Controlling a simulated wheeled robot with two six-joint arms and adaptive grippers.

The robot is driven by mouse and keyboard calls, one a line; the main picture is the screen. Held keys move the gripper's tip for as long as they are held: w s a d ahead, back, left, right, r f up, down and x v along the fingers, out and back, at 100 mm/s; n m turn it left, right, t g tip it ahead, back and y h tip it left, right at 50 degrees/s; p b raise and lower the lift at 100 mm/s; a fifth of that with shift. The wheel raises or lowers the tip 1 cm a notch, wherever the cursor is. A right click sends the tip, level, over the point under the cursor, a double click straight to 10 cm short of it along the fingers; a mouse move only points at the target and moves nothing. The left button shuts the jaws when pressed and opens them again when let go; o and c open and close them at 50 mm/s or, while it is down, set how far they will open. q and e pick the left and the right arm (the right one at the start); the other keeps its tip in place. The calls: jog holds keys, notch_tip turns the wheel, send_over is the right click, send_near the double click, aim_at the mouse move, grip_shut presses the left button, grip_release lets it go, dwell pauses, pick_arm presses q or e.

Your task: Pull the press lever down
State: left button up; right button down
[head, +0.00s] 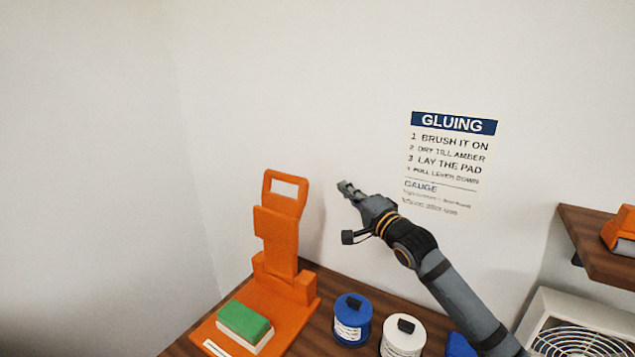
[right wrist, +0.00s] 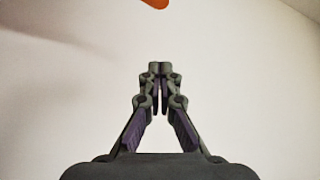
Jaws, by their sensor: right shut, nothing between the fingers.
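The orange press (head: 283,284) stands on the counter at the lower middle of the head view. Its lever (head: 279,232) is upright, with a rectangular loop handle (head: 286,178) at the top. A green pad (head: 243,320) on a pale block lies on the press base. My right gripper (head: 345,187) is shut and empty, in the air to the right of the lever handle and apart from it. In the right wrist view its fingers (right wrist: 160,70) meet at the tips, and a bit of orange (right wrist: 155,3) shows at the top edge. My left gripper is not in view.
A blue jar (head: 352,319) and a white jar (head: 403,337) stand right of the press on the wooden counter. A gluing notice (head: 450,165) hangs on the wall. A wooden shelf (head: 590,240) and a white fan box (head: 577,325) are at the right.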

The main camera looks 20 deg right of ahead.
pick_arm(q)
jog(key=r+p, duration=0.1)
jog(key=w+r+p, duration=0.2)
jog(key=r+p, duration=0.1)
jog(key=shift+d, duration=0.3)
pick_arm(e)
jog(key=w+a, duration=0.5)
jog(key=w, duration=0.2)
jog(key=shift+w, duration=0.35)
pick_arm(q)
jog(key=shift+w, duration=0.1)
pick_arm(e)
jog(key=shift+f, duration=0.15)
